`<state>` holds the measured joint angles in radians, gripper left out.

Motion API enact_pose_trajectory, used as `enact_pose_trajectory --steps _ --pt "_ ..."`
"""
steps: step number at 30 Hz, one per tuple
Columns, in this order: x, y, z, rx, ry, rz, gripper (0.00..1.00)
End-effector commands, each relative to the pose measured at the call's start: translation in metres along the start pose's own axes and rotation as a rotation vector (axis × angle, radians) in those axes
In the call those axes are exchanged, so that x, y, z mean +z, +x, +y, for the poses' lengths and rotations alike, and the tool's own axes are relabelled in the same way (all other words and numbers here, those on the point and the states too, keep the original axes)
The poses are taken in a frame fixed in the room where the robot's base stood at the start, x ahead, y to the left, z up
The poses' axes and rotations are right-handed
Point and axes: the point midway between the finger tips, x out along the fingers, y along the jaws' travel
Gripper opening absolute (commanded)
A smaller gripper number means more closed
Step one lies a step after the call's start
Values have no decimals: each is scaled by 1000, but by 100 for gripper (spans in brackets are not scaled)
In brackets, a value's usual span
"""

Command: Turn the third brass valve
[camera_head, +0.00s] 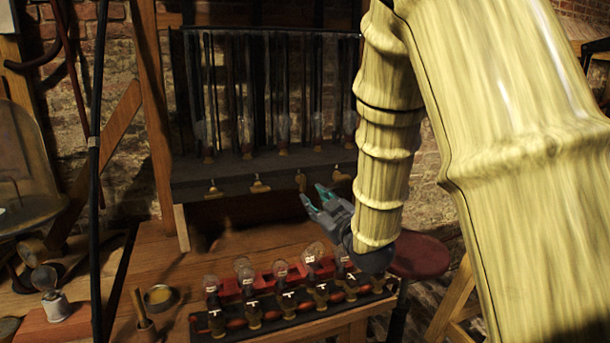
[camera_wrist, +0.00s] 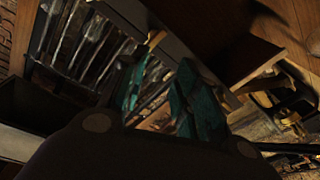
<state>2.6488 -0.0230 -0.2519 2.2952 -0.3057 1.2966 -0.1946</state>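A row of small brass valves runs along the front of the dark shelf (camera_head: 240,172), under upright glass tubes. Counted from the left, the third brass valve (camera_head: 300,180) looks narrow and upright, while the second valve (camera_head: 259,184) and the fourth valve (camera_head: 341,174) look wider. My gripper (camera_head: 315,199) is just below and right of the third valve, its teal fingers apart and nothing between them. The wrist view shows the two teal fingers of my gripper (camera_wrist: 160,95) spread. A yellowish piece (camera_wrist: 155,39) lies beyond them, probably a valve; contact cannot be told.
Below stands a dark rack (camera_head: 240,328) with several bulbs and brass fittings, close under my wrist. A round brass dish (camera_head: 160,297) and a bulb on a white base (camera_head: 54,304) are on the left. A red stool (camera_head: 421,257) stands right.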

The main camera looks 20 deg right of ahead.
Motion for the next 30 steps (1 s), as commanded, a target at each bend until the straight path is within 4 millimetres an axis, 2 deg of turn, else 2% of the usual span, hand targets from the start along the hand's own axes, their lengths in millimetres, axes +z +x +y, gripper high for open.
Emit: enact_pose_trajectory --steps 3,9,13,17,30 --pt "-5 -1 6 41 234 -30 31" --pt "-3 -3 8 83 459 -56 31" --pt "-2 0 8 90 496 -58 31" --pt "-1 12 9 90 496 -59 31" --pt "3 80 14 88 492 -58 31"
